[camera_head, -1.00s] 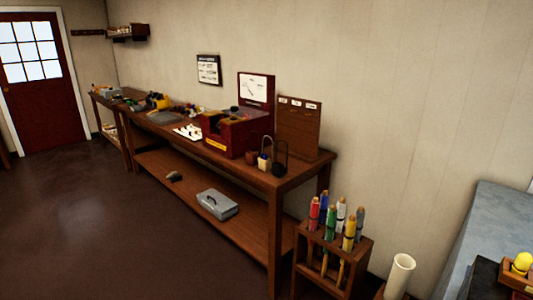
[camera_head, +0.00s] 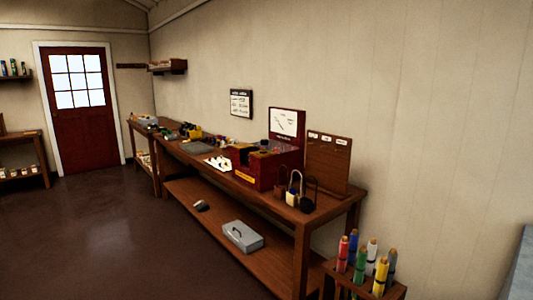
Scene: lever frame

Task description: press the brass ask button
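The lever frame, a dark red box (camera_head: 259,168) with an upright panel bearing a white dial (camera_head: 285,121), stands on the long wooden workbench (camera_head: 320,210). A yellow label is on its front. I cannot make out a brass ask button at this distance. Neither of my grippers shows in the head view.
Padlock-like objects (camera_head: 293,190) and a brown board with white tags (camera_head: 328,160) stand right of the box. A grey toolbox (camera_head: 242,236) lies on the lower shelf. A rack of coloured tubes (camera_head: 362,276) is at the front right. The floor (camera_head: 110,235) at left is open.

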